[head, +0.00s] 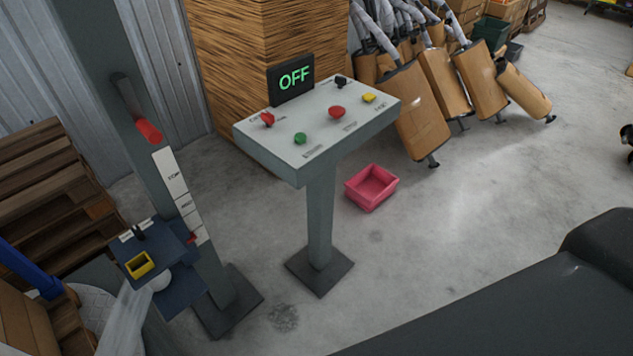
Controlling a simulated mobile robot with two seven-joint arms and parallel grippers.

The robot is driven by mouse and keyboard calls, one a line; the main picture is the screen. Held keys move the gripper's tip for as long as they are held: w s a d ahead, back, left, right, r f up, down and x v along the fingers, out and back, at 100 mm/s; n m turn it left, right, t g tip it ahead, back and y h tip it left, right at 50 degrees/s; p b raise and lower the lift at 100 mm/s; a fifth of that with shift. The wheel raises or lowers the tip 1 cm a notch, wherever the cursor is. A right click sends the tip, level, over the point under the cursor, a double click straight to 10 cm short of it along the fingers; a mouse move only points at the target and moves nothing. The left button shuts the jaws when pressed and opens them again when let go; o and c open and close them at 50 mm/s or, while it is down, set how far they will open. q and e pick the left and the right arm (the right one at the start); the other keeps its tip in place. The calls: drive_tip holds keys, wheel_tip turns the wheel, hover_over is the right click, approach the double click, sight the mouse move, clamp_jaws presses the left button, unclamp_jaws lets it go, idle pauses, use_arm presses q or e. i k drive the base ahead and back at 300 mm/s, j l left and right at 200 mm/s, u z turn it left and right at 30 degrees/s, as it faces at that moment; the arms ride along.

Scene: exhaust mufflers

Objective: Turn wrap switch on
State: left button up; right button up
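A grey control panel (316,120) stands on a post in the middle of the head view. A black display (291,79) at its back edge reads "OFF" in green. On its top are a red knob or switch (267,119) at left, a green button (300,138), a red button (337,112), a black knob or switch (341,82) and a yellow button (369,97). Their labels are too small to read, so I cannot tell which is the wrap switch. Neither of my grippers is in view.
A grey column with a red piece (149,131) stands left of the panel. It carries a dark blue unit (151,252) with a yellow-rimmed part. Wooden pallets (53,190) are far left. A pink bin (371,187) sits on the floor.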

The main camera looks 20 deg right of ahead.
sight(268, 117)
drive_tip(key=i+l+u, duration=0.1)
drive_tip(key=l+u, duration=0.15)
drive_tip(key=l, duration=0.6)
drive_tip(key=l+u, duration=0.2)
drive_tip(key=l, duration=0.7)
drive_tip(key=l+u, duration=0.25)
drive_tip(key=l, duration=0.65)
drive_tip(key=l+u, duration=0.25)
drive_tip(key=l, duration=0.65)
drive_tip(key=k, duration=0.05)
